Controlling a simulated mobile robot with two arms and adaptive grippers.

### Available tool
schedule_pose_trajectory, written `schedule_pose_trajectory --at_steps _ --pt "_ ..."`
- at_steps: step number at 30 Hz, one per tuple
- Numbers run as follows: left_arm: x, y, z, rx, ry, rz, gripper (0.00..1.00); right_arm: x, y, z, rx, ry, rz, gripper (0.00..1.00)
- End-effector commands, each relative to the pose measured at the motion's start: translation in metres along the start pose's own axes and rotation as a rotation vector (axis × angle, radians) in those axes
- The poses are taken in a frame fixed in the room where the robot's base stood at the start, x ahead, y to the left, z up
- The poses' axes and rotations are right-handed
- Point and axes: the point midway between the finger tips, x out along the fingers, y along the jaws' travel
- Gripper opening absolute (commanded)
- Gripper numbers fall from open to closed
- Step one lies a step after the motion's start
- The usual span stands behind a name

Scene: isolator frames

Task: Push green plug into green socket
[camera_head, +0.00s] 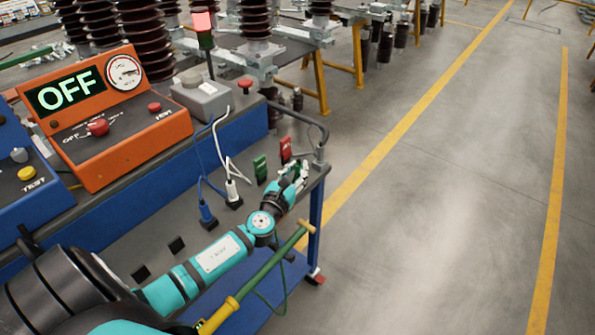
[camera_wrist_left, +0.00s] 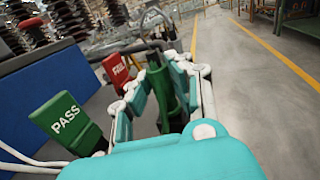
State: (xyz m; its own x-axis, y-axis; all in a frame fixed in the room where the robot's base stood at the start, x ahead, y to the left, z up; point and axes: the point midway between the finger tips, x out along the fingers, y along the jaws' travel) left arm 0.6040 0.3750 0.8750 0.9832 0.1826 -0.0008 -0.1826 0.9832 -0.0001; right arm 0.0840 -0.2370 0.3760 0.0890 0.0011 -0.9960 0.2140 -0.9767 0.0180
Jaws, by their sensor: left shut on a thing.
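My left gripper (camera_head: 298,174) is at the right end of the bench, just right of the green and red markers. In the left wrist view its fingers (camera_wrist_left: 172,72) are closed around a dark green upright body (camera_wrist_left: 160,92), which looks like the green plug. The fingers hide part of it, and its lower end is out of sight. I cannot make out the green socket, so I cannot tell whether the plug touches it. My right gripper is not in view.
A green PASS marker (camera_head: 260,167) and a red marker (camera_head: 286,149) stand beside the gripper. Blue (camera_head: 207,213) and white (camera_head: 232,192) plugs with cables stand to the left. The right-hand floor is clear.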

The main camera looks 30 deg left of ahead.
Motion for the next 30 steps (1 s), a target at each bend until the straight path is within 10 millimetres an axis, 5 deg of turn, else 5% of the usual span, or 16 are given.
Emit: schedule_pose_trajectory --at_steps 9,24,30 --pt "0.000 0.000 0.040 0.001 -0.003 -0.002 0.00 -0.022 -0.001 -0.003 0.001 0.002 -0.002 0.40" --pt "-0.120 -0.033 0.042 -0.001 0.002 -0.002 0.00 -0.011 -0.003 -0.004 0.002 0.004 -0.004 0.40" --pt "-0.147 -0.040 0.046 -0.001 0.000 0.000 0.00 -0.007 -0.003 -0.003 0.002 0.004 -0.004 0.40"
